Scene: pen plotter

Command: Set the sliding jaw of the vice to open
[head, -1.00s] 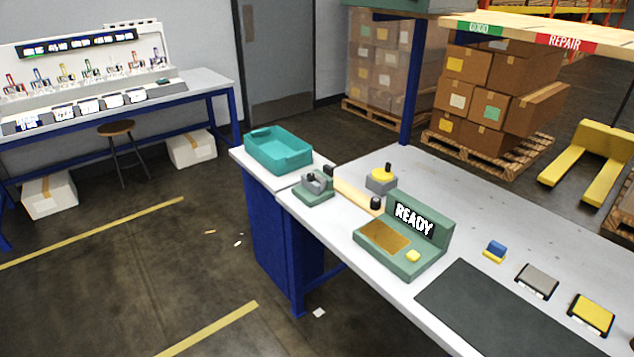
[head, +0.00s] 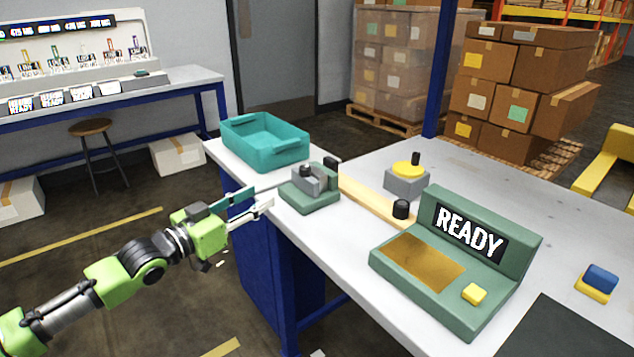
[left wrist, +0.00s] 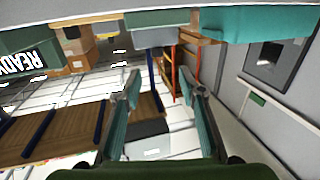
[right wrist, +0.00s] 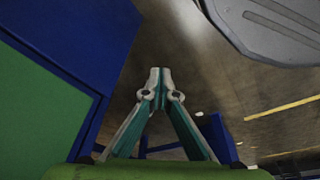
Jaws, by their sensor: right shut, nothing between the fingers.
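The vice (head: 311,194) sits at the left corner of the workbench in the head view, with a green base, grey jaw parts and dark knobs on top. How far its sliding jaw stands from the other jaw is too small to tell. My left gripper (head: 263,197) is just left of the vice, apart from it, with its fingers spread and nothing between them. The left wrist view also shows its two fingers apart (left wrist: 160,82). My right gripper (right wrist: 160,76) is shut and empty, away from the vice, near a blue panel; it is not in the head view.
To the right are a grey block with a yellow top (head: 407,178), a wooden strip (head: 368,194) and the green READY station (head: 455,262). Open floor lies left of the bench.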

